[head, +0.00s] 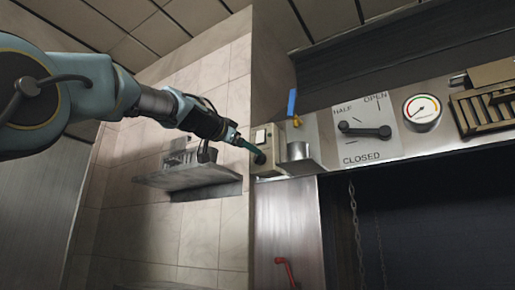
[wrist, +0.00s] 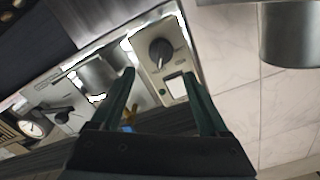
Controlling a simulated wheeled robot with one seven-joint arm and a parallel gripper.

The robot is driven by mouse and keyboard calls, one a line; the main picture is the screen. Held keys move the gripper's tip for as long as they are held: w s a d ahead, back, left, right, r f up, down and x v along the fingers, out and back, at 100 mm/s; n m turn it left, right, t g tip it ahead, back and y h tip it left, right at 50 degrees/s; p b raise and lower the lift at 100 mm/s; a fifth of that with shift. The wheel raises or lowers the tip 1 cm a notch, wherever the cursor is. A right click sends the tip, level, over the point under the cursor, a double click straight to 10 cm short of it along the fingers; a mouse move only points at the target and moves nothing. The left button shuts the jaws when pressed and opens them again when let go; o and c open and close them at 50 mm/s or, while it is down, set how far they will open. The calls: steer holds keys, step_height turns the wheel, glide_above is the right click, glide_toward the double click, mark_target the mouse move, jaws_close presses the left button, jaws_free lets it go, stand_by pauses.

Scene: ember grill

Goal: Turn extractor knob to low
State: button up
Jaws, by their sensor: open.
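The extractor knob is a round dark knob (wrist: 160,52) on a cream control panel (wrist: 150,75), just beyond my fingertips in the wrist view. In the head view the knob (head: 260,158) shows small on the panel's lower part, beside the gripper's tip. Its markings are too small to read, so I cannot tell its setting. My gripper (wrist: 160,75) is open, with one green finger on each side of the panel and nothing between them. In the head view my gripper (head: 246,146) reaches the panel from the left. Whether it touches the panel is unclear.
A white square switch (wrist: 176,87) shares the panel. Farther right are a damper lever (head: 364,130) and a gauge (head: 422,110). A metal shelf (head: 186,178) is below my arm on the tiled wall.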

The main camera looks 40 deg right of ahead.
mark_target(259, 158)
steer(key=p+x, duration=0.3)
steer(key=x, duration=0.3)
jaws_close()
stand_by(0.7)
